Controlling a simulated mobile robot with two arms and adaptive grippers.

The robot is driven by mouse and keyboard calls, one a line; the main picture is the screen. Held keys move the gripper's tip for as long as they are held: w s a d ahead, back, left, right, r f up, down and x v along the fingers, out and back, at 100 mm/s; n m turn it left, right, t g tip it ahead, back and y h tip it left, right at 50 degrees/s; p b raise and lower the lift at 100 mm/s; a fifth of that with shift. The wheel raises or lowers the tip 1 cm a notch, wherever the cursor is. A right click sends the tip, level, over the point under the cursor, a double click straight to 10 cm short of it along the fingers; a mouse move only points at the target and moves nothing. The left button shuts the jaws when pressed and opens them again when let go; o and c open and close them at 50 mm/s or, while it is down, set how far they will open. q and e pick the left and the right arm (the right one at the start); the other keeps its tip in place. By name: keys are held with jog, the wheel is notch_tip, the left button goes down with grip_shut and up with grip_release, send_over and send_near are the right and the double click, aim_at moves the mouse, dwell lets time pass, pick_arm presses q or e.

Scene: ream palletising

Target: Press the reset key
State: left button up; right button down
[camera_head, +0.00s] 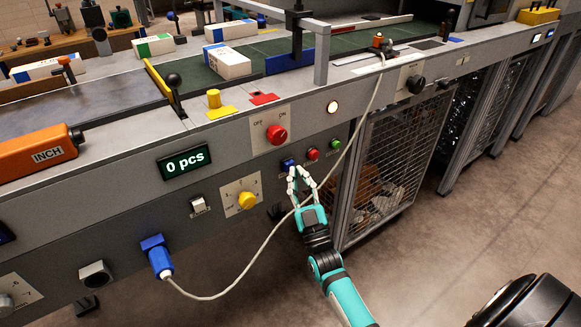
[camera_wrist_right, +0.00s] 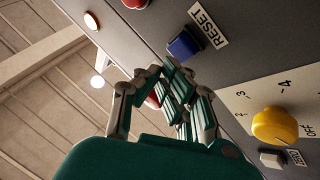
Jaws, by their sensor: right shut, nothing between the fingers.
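The reset key is a blue square button (camera_head: 288,164) on the machine's front panel. In the right wrist view the blue key (camera_wrist_right: 184,45) sits beside a white label reading RESET. My right gripper (camera_head: 297,171) is shut and empty, with its fingertips just below the key in the head view. In the wrist view the fingertips (camera_wrist_right: 162,72) are close to the key, with a small gap in the picture; I cannot tell whether they touch. My left gripper is not in view.
Right of the key are a red button (camera_head: 313,154) and a green button (camera_head: 335,144). A red OFF/ON knob (camera_head: 277,134) is above. A yellow knob (camera_head: 247,201) is lower left. A pale cable (camera_head: 264,246) hangs across the panel by my gripper. A display (camera_head: 185,163) reads 0 pcs.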

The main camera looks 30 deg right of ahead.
jog(key=shift+w, duration=0.1)
dwell(0.3)
jog(key=shift+w, duration=0.35)
jog(key=shift+w+b, duration=0.35)
jog(key=shift+w, duration=0.1)
dwell(0.5)
jog(key=shift+s, duration=0.15)
dwell(0.3)
jog(key=shift+s+p, duration=0.45)
jog(key=shift+s, duration=0.3)
jog(key=shift+s+d+p, duration=0.15)
jog(key=shift+s+p, duration=0.4)
jog(key=shift+s, duration=0.7)
jog(key=shift+s+d+p, duration=0.1)
jog(key=shift+s+p, duration=0.4)
jog(key=shift+s, duration=0.75)
